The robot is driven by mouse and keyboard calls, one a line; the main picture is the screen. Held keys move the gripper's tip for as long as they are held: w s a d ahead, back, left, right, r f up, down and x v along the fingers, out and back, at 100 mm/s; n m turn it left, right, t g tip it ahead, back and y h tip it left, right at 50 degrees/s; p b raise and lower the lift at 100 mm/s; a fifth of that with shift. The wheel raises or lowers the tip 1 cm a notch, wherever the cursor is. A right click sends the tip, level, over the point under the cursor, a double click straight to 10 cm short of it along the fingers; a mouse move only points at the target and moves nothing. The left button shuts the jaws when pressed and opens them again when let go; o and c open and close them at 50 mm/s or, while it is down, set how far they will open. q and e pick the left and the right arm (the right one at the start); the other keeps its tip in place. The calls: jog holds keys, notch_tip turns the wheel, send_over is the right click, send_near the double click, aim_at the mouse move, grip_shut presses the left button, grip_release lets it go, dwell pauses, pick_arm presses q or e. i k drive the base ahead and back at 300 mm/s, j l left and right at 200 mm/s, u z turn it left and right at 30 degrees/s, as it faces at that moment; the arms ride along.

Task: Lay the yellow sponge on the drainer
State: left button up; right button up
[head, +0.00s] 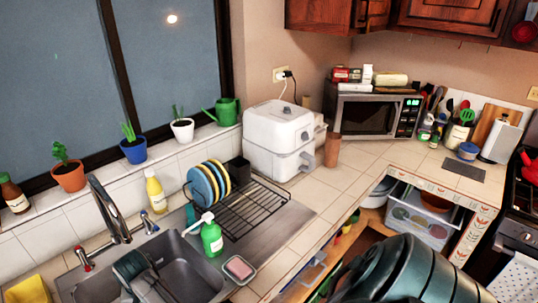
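A yellow item (27,290), which looks like the yellow sponge, lies on the counter at the lower left, cut off by the picture's edge. The drainer is a black wire rack (262,207) on the steel drainboard right of the sink. Several blue and yellow plates (208,182) stand upright at its left end, with a dark cup (239,168) behind them. Its right part is bare.
A green soap bottle (211,236) and a pink sponge in a dish (239,269) stand before the rack. A white air fryer (279,140) is behind it.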

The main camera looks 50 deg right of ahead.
aim_at(287, 229)
jog(key=k+j+z, duration=0.3)
jog(key=k+z, duration=0.1)
jog(key=z, duration=0.2)
jog(key=i+z, duration=0.25)
jog(key=z, duration=0.3)
jog(key=i, duration=0.85)
jog(key=z, duration=0.05)
